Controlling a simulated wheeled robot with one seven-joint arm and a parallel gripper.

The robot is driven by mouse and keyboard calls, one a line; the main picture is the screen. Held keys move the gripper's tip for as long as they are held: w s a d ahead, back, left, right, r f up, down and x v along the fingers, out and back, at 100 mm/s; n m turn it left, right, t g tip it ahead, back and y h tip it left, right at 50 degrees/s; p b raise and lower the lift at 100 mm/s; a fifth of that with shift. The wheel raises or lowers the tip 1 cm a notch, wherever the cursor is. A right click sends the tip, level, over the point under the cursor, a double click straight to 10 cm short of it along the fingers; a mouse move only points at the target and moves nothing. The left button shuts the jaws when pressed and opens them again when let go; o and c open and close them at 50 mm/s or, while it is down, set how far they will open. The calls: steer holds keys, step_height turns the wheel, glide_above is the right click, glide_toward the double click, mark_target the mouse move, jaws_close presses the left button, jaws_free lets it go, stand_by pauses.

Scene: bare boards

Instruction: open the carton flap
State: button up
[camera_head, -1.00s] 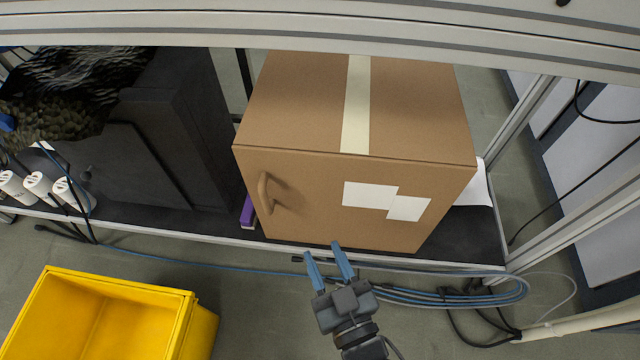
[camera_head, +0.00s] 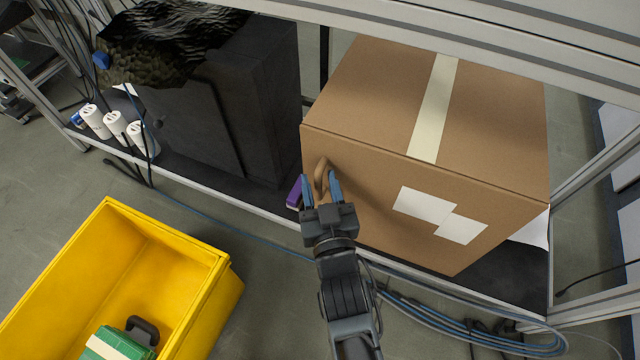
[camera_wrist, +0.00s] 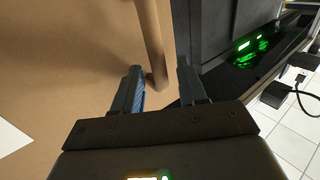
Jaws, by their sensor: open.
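The brown carton (camera_head: 385,172) stands on the dark shelf, with a cream tape strip on top and two white labels on its front face. Its flap looks closed. A brown handle (camera_head: 321,178) sits at the left of the front face. My gripper (camera_head: 321,187) is open, with its blue-grey fingers on either side of the handle in the head view. In the wrist view the handle (camera_wrist: 150,45) runs down to between the fingertips (camera_wrist: 160,80). I cannot tell whether a finger touches it.
A large black box (camera_head: 235,100) stands left of the carton, with a purple item (camera_head: 294,193) between them. A yellow bin (camera_head: 185,270) holding a green case (camera_head: 108,345) is at lower left.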

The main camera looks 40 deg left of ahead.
jaws_close()
stand_by(0.4)
stand_by(0.4)
